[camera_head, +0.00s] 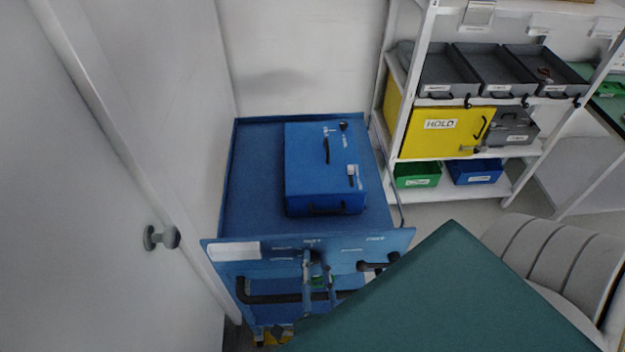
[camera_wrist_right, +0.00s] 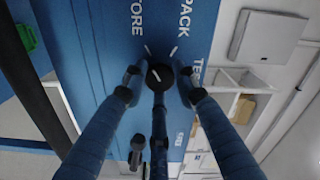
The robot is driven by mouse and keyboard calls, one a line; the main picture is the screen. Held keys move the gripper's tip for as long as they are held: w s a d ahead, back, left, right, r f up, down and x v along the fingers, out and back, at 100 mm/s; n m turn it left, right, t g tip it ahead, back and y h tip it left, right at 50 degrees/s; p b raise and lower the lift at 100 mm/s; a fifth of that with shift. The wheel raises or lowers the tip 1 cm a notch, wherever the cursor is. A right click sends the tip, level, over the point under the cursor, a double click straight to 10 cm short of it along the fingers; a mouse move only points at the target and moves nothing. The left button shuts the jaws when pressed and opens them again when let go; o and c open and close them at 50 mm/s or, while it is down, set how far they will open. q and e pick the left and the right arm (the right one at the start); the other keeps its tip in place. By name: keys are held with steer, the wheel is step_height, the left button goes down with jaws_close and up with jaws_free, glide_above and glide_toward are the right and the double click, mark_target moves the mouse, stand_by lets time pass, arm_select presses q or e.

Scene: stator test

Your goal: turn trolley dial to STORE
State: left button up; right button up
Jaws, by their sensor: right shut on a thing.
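The blue trolley (camera_head: 240,190) stands in the middle of the head view, with a front panel (camera_head: 365,241) facing me. In the right wrist view the black dial (camera_wrist_right: 160,76) sits on this panel, with STORE, PACK and TEST lettering around it. A short white mark shows on the dial, but which label it points at is hard to tell. My right gripper (camera_wrist_right: 159,82) is shut on the dial, its fingers around it. In the head view the right gripper (camera_head: 317,260) is at the panel and hides the dial. My left gripper is not in view.
A blue case (camera_head: 305,160) lies on the trolley top. A black handle (camera_head: 270,298) runs below the panel. A dark green surface (camera_head: 450,290) fills the near foreground. A shelf rack with grey trays (camera_head: 445,75) and a yellow HOLD box (camera_head: 430,142) stands right. A white door is left.

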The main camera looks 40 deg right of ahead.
steer(key=shift+s+d+f, duration=0.1)
steer(key=shift+s+f, duration=0.05)
steer(key=o, duration=1)
steer(key=shift+c, duration=0.2)
steer(key=shift+o, duration=0.8)
steer(key=v, duration=0.7)
steer(key=shift+s, duration=0.25)
